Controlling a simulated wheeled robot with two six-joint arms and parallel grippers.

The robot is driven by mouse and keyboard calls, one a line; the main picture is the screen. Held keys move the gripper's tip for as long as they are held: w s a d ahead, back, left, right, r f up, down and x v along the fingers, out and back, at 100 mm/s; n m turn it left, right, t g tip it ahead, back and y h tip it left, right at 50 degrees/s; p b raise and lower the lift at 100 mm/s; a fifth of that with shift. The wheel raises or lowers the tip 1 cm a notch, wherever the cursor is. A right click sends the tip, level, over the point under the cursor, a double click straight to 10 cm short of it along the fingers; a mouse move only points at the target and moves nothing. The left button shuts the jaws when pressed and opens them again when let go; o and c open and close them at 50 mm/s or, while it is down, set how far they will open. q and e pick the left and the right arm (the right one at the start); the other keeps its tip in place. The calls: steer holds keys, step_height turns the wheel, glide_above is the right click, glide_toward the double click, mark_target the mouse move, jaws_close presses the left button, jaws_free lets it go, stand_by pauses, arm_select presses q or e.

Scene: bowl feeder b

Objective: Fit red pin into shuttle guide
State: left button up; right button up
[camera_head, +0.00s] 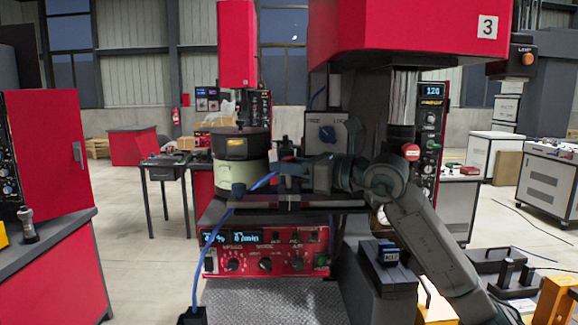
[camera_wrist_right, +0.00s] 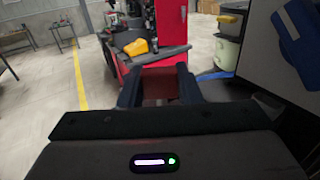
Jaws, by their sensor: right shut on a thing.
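My right gripper (camera_head: 284,168) reaches in from the right in the head view, in front of the machine and just right of the round bowl feeder (camera_head: 240,175). In the right wrist view its two dark fingers (camera_wrist_right: 160,88) stand apart with a dark red piece (camera_wrist_right: 160,82) between them, which looks like the red pin. The gripper is shut on it. In the head view the pin is too small to make out clearly. I cannot make out the shuttle guide for certain; the gripper and wrist cover part of the area beside the bowl. My left gripper is not in view.
A blue hose (camera_head: 228,212) runs by the bowl and gripper. Below is a red control panel (camera_head: 265,252) with knobs. A red machine housing (camera_head: 410,35) hangs above my right arm. A red cabinet (camera_head: 45,145) stands left. Open floor (camera_head: 140,250) lies between.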

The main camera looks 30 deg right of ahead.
steer(key=shift+f+b, duration=1.4)
steer(key=shift+b, duration=0.2)
stand_by(4.7)
steer(key=shift+r, duration=0.2)
stand_by(1.5)
